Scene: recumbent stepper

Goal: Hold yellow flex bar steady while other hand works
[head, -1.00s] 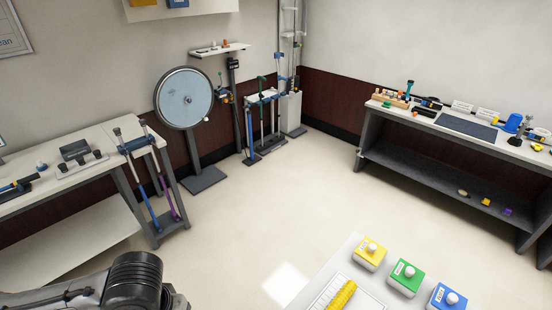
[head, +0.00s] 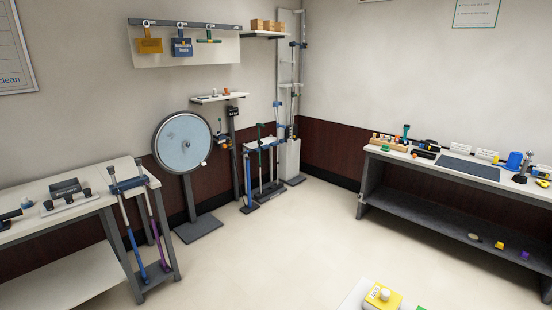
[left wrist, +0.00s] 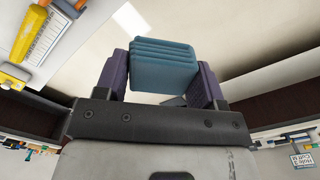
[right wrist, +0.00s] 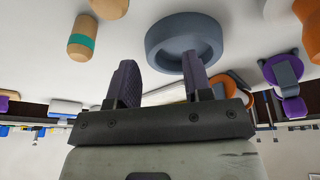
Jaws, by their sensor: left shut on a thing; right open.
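The left wrist view shows my left gripper (left wrist: 163,80) shut on a teal ribbed block (left wrist: 163,66), held between its two purple finger pads. A yellow piece (left wrist: 12,78), probably the yellow flex bar, lies at the left edge of that view, beside a printed chart on a white table; it is apart from my left gripper and partly cut off. My right gripper (right wrist: 160,82) is open in the right wrist view. Its right finger overlaps a grey-blue ring (right wrist: 168,32) in the picture; contact cannot be told. Neither gripper shows in the head view.
The head view shows a yellow box with a white knob (head: 382,298) on a white table at the bottom edge. A bench (head: 440,170) stands at right, another (head: 70,215) at left. A wooden cylinder with a green band (right wrist: 82,38) is near my right gripper. The floor between is clear.

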